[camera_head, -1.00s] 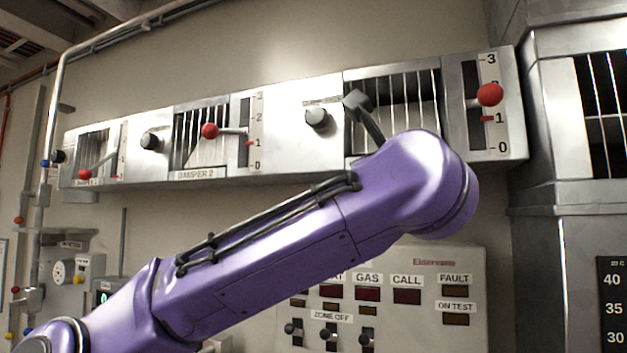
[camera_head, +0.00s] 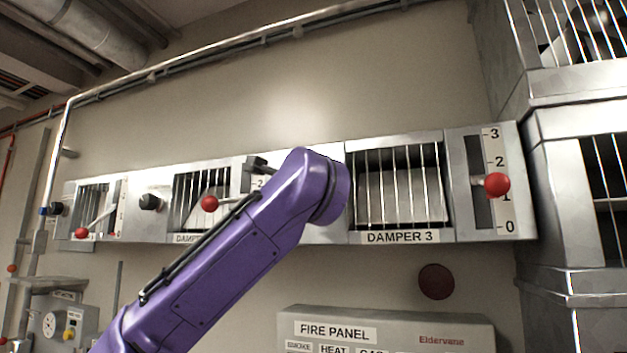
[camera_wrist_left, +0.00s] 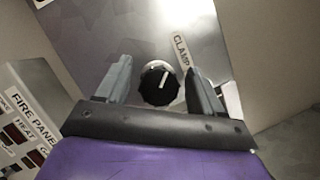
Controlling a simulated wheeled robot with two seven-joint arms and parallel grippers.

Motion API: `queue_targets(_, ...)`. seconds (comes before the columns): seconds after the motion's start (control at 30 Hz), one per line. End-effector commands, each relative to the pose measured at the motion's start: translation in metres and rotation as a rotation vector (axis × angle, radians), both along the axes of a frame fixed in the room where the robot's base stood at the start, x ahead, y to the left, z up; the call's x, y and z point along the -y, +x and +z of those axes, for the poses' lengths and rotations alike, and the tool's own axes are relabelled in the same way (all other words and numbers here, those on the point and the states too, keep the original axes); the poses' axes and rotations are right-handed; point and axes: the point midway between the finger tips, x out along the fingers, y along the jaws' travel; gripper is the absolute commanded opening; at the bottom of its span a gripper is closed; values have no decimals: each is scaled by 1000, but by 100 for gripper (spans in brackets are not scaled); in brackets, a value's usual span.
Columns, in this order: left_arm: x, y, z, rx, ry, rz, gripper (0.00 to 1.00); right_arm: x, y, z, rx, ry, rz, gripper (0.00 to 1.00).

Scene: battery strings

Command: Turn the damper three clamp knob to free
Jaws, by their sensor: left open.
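In the left wrist view a round black knob (camera_wrist_left: 159,83) with a white pointer line sits on a metal panel beside a CLAMP label (camera_wrist_left: 181,50). The pointer points up in that view, tilted slightly right. My left gripper (camera_wrist_left: 158,68) is open, with one finger on each side of the knob and gaps visible; I cannot tell how deep the fingers reach. In the head view my left gripper (camera_head: 258,167) shows only partly past my purple arm, which hides the knob left of the damper 3 grille (camera_head: 398,190). Damper 3's red-ball lever (camera_head: 497,185) stands between 1 and 2.
Damper 2's red-ball lever (camera_head: 210,203) and another black knob (camera_head: 150,202) are to the left. A fire panel (camera_head: 390,330) and a dark red disc (camera_head: 436,281) are below damper 3. A metal duct (camera_head: 575,190) stands at the right.

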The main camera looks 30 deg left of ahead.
Motion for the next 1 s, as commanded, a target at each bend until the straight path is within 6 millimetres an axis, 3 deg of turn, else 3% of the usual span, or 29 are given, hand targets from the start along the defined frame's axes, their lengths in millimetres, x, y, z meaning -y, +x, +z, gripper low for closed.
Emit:
queue_targets(0.1,0,0,-1,-1,1,0,67,0,0,-1,0,0,0,43)
queue_targets(0.17,0,0,-1,0,1,1,51,0,0,-1,0,0,0,43)
queue_targets(0.27,0,-1,0,0,1,1,18,0,0,-1,0,0,0,43)
queue_targets(0.3,0,-1,0,0,1,1,14,0,0,-1,0,0,0,43)
queue_targets(0.67,-1,-2,-1,-8,47,3,14,0,0,-5,0,0,0,43)
queue_targets(1.0,0,-2,0,-61,282,5,14,0,0,-22,0,0,0,43)
